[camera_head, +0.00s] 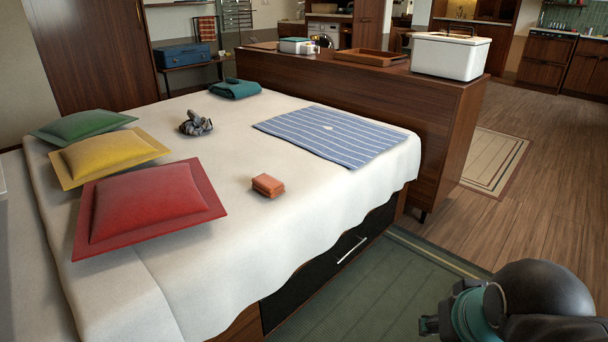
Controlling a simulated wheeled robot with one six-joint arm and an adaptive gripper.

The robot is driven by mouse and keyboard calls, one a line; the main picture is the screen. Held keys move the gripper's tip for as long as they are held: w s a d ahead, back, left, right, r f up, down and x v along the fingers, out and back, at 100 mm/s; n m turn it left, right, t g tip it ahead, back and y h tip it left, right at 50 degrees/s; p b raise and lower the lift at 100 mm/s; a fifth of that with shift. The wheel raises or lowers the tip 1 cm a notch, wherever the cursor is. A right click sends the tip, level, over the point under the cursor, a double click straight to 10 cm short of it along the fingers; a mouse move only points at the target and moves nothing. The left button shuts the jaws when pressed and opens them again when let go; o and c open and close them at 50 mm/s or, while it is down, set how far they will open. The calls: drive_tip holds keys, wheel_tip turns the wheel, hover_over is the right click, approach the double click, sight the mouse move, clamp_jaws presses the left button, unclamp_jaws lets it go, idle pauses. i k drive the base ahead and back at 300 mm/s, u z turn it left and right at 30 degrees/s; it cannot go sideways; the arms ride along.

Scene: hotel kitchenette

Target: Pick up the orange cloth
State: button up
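The orange cloth (268,186) is folded into a small, thick block. It lies on the white bed cover (300,222), near the middle of the bed's near part, to the right of the red pillow. Nothing touches it or covers it. Dark, rounded parts of my arm with a teal ring show at the bottom right corner, over the floor and well apart from the bed. I cannot make out gripper fingers there.
Red (150,203), yellow (108,157) and green (84,127) pillows lie on the left. A crumpled grey cloth (196,123), a folded teal cloth (235,89) and a blue striped cloth (335,135) lie farther back. A wooden cabinet (400,115) borders the bed. Cover around the orange cloth is clear.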

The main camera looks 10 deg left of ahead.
sight(271, 187)
drive_tip(key=z, duration=0.05)
drive_tip(key=i, duration=0.65)
drive_tip(key=u, duration=0.7)
drive_tip(key=i, duration=0.45)
drive_tip(key=u, duration=0.55)
